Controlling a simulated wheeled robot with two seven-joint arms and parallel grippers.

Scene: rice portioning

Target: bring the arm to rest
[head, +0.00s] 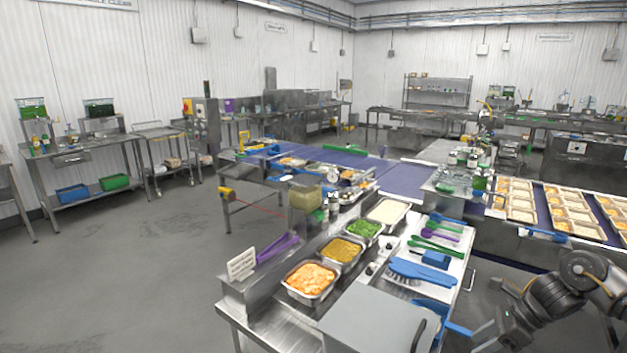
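My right arm comes in at the lower right, bent and dark. Its lower end, with the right gripper (486,338), is near the bottom edge, beside the front right corner of the steel counter (258,310). My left gripper and arm are not in view.
Steel pans of orange food (311,279), yellow food (341,251), green food (364,228) and white rice (388,211) line the counter. Filled trays (574,220) stand on the right conveyor. The left floor is clear.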

